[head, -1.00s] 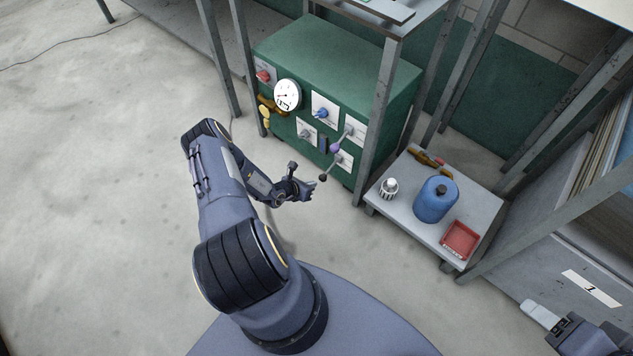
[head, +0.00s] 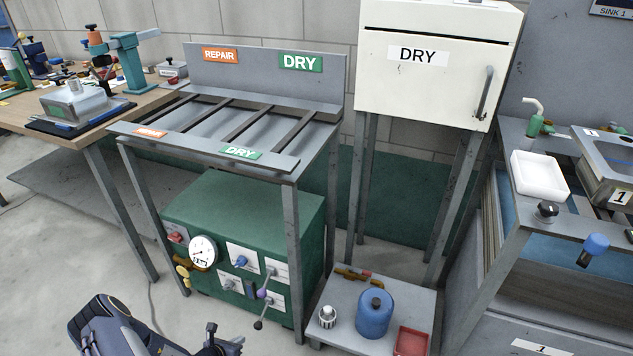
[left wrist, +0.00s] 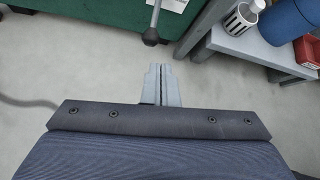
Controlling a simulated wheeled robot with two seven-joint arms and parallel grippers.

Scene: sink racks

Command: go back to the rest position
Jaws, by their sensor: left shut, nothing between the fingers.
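My left gripper (head: 222,346) is low at the bottom edge of the head view, in front of the green control box (head: 245,215). In the left wrist view my left gripper (left wrist: 161,84) is shut, its two fingers together with nothing between them, over the bare floor. A lever with a dark ball knob (left wrist: 151,37) hangs just beyond the fingertips in that view, apart from them. The lever also shows on the box front in the head view (head: 262,294). My right gripper is not in view.
A low shelf (head: 345,343) right of the box holds a blue canister (head: 374,313), a red tray (head: 411,341) and a white-and-dark cup (head: 327,317). A metal rack (head: 290,220) stands over the box. A workbench (head: 95,125) is at left, a sink unit at right. The floor at left is open.

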